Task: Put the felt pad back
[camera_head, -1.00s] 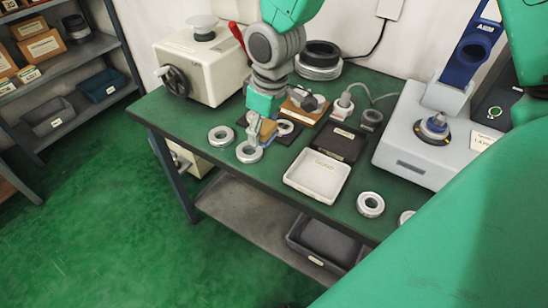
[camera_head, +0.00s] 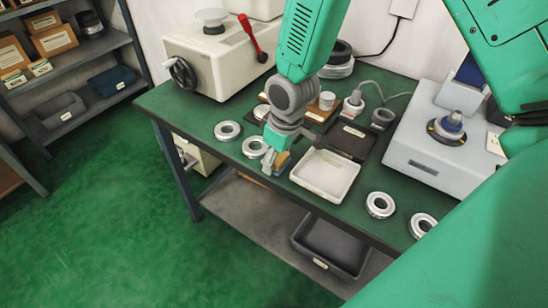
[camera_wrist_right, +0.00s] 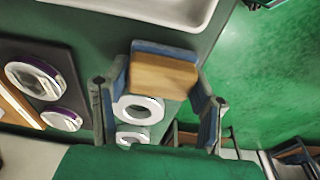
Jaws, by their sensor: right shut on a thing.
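The felt pad (camera_head: 283,160) shows as a small tan block with a blue-grey layer along one side. In the right wrist view the pad (camera_wrist_right: 163,76) sits between the two fingers. My right gripper (camera_head: 274,168) is shut on it, near the front edge of the table, between a silver ring (camera_head: 254,147) and the white tray (camera_head: 325,190). The gripper hides part of the pad in the head view. Whether the pad touches the table cannot be told. My left gripper is not in view.
More rings lie at the left (camera_head: 228,131) and right (camera_head: 379,205) of the green table. A dark tray (camera_head: 352,133) is behind the white tray. A press with a red lever (camera_head: 245,38) stands at the back left, a grey machine (camera_head: 425,150) at the right. A grey bin (camera_head: 330,245) is below.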

